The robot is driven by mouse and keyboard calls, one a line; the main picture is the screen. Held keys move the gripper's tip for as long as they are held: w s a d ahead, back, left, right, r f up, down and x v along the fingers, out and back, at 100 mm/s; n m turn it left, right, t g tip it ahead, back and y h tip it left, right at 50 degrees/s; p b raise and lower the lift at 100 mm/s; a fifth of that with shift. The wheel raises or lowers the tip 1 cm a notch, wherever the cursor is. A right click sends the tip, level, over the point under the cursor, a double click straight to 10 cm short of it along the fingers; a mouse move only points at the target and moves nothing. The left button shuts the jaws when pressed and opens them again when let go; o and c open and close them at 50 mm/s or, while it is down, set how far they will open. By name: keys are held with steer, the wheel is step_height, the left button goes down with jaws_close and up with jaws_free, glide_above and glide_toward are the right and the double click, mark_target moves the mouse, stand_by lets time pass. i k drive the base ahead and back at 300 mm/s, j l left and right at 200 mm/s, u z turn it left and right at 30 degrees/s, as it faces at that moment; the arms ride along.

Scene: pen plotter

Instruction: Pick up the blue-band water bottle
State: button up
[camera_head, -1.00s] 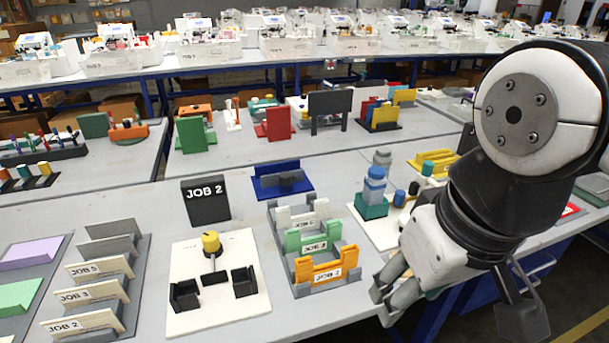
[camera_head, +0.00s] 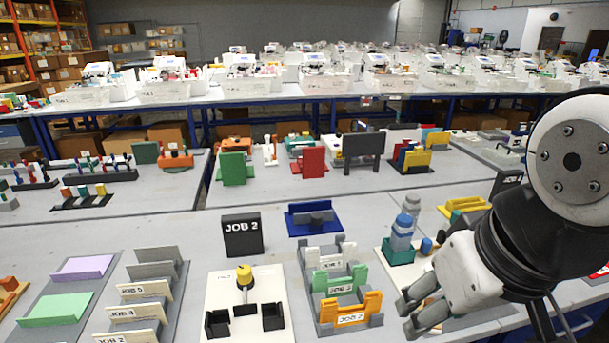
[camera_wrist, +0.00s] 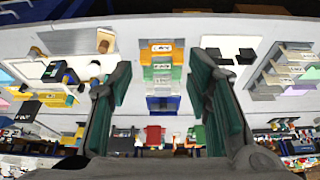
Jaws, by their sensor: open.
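A blue bottle (camera_head: 402,232) with a darker blue band stands upright in a teal square holder (camera_head: 398,256), on a white board right of centre in the head view. My gripper (camera_head: 407,315) is open and empty, nearer the camera than the bottle and apart from it. In the wrist view my gripper's two dark green-padded fingers (camera_wrist: 158,95) are spread wide with nothing held between them. I cannot pick out the bottle for certain in the wrist view.
A grey bottle (camera_head: 411,205) stands close behind the blue one. Orange, green and white JOB holders (camera_head: 346,308) lie left of my gripper. A yellow rack (camera_head: 465,207) is behind, to the right.

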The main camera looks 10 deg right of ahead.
mark_target(402, 227)
steer(key=i+l, duration=0.2)
steer(key=l, duration=0.2)
steer(key=i+l, duration=0.2)
steer(key=l, duration=0.2)
steer(key=i+l, duration=0.2)
steer(key=l, duration=0.2)
steer(key=u, duration=0.05)
